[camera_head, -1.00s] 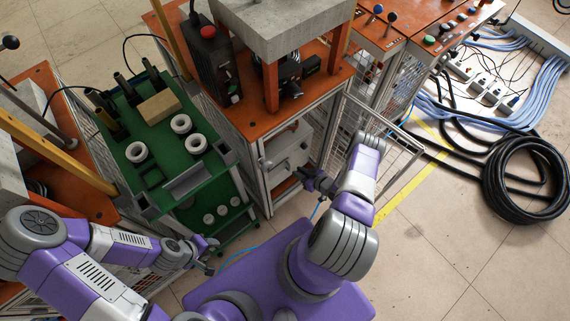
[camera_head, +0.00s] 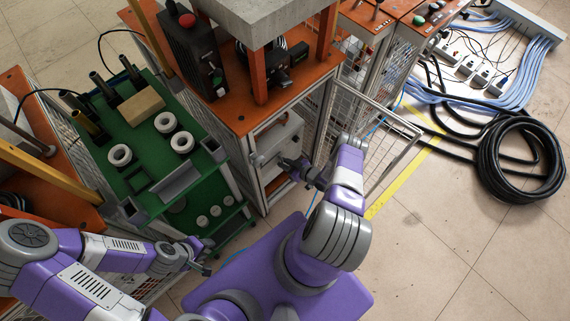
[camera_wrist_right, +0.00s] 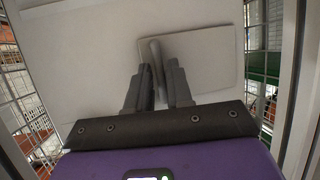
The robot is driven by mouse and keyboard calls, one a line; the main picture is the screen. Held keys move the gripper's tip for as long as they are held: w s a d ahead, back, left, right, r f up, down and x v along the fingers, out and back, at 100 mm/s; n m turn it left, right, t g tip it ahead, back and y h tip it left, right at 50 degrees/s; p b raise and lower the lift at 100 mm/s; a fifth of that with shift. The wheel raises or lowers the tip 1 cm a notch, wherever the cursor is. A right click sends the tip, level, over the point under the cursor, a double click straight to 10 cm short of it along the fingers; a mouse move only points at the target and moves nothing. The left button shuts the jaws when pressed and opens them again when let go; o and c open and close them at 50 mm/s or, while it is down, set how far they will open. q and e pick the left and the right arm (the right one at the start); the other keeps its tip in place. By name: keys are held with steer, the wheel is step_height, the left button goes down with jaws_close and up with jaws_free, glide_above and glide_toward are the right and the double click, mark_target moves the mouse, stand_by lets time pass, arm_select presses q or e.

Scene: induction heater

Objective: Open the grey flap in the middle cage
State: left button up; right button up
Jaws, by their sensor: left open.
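The middle cage (camera_head: 262,135) has a pale grey box inside, and its mesh door stands swung out to the right. The grey flap (camera_head: 270,143) is on the front of this box, partly hidden by my right gripper (camera_head: 303,169). In the right wrist view the flap (camera_wrist_right: 208,58) is a rounded rectangle lying flat against the box face, with an upright handle (camera_wrist_right: 155,55) near its left side. My right gripper (camera_wrist_right: 160,82) has its fingers on either side of the handle; they look apart, though contact is hard to judge. My left gripper (camera_head: 204,262) is open and empty, low at the left.
The open mesh door (camera_head: 392,150) stands right of my right arm. A green cart (camera_head: 150,125) with white rings and a cardboard-coloured block is to the left. Coiled black cable (camera_head: 520,155) lies on the floor at right. The floor at lower right is clear.

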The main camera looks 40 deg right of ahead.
jaws_close()
stand_by(1.4)
